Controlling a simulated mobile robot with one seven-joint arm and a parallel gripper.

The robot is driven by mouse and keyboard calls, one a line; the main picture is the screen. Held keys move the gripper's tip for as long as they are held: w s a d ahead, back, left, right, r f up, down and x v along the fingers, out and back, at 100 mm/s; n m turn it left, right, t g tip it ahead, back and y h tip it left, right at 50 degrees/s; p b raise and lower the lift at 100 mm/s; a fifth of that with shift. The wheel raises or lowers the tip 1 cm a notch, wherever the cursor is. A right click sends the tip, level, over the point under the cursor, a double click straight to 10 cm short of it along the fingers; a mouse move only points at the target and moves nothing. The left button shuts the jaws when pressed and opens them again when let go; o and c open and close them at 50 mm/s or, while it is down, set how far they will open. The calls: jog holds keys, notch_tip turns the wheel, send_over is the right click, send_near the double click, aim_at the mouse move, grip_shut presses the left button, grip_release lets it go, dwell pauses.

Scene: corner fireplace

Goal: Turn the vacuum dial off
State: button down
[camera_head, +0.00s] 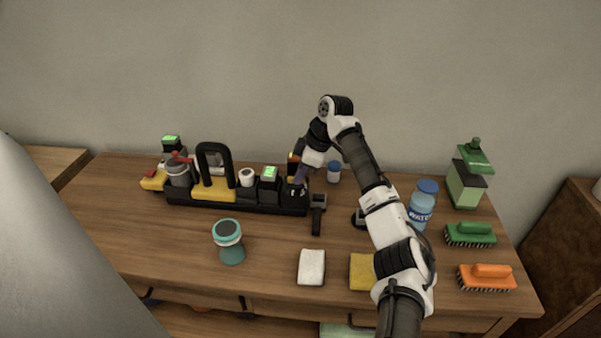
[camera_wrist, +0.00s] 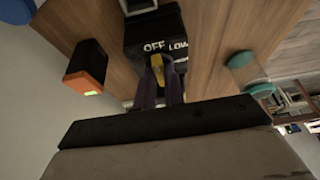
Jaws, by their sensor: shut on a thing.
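The vacuum (camera_head: 238,209) is a long black and yellow unit with an upright black handle, lying at the back of the wooden table. My gripper (camera_head: 298,183) reaches down to its right end. In the wrist view, the black end housing (camera_wrist: 143,38) carries the white words OFF and LOW. A yellow dial (camera_wrist: 157,64) sits just below these words, between the purple fingers of my gripper (camera_wrist: 161,78). The fingers are shut on the dial and cover much of it. Which mark the dial points at cannot be told. In the head view my gripper hides the dial.
A blue-lidded jar (camera_head: 334,172) stands just right of my gripper. A black tool (camera_head: 318,214), a teal-lidded jar (camera_head: 229,242), a white sponge (camera_head: 312,267) and a yellow sponge (camera_head: 362,271) lie in front. A water bottle (camera_head: 421,206), green bottle (camera_head: 467,182) and brushes (camera_head: 470,235) stand right.

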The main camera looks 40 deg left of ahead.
jog(key=c, duration=1.5)
grip_release()
jog(key=b+v, duration=0.1)
jog(key=v, duration=1.3)
jog(key=shift+a+b, duration=0.15)
jog(key=shift+b, duration=0.25)
